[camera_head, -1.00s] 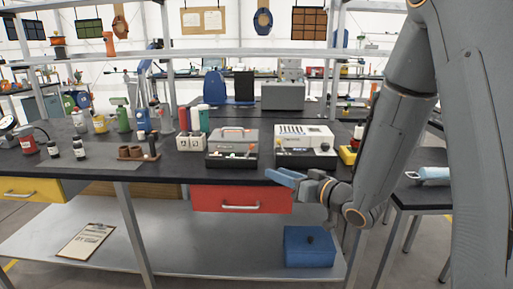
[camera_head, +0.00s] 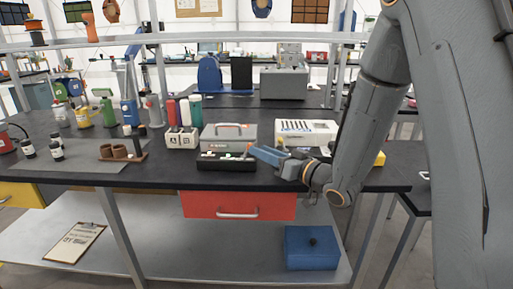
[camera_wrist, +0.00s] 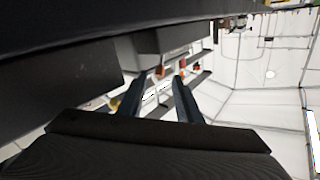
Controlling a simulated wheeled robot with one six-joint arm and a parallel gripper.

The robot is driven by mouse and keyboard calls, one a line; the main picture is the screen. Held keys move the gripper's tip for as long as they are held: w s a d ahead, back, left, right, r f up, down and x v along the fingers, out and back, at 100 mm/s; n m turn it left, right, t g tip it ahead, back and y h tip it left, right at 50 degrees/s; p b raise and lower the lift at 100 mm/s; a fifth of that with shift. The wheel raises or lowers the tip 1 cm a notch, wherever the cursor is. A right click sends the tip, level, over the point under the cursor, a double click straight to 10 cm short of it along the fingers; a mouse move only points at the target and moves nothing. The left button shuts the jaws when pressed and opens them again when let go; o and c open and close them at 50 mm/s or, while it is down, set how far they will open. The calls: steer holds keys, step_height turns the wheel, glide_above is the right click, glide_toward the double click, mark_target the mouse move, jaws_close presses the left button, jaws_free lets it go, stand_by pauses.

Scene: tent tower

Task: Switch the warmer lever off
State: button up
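A white vented box (camera_head: 305,128) sits on the dark bench, right of a grey box (camera_head: 228,134) with a handle. The grey box has a black front strip (camera_head: 225,163) with small light and red parts. Neither box is labelled clearly enough to tell which is the warmer. Small red knobs (camera_wrist: 182,63) show beyond the fingertips. I cannot make out the lever's position.
A red drawer (camera_head: 238,205) is under the bench top. A blue box (camera_head: 311,248) and a clipboard (camera_head: 75,242) lie on the lower shelf. Bottles and cans crowd the bench's left. A white block with coloured tubes (camera_head: 182,139) stands left of the grey box.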

mark_target(247, 150)
steer(key=shift+x, duration=1.65)
jaws_close()
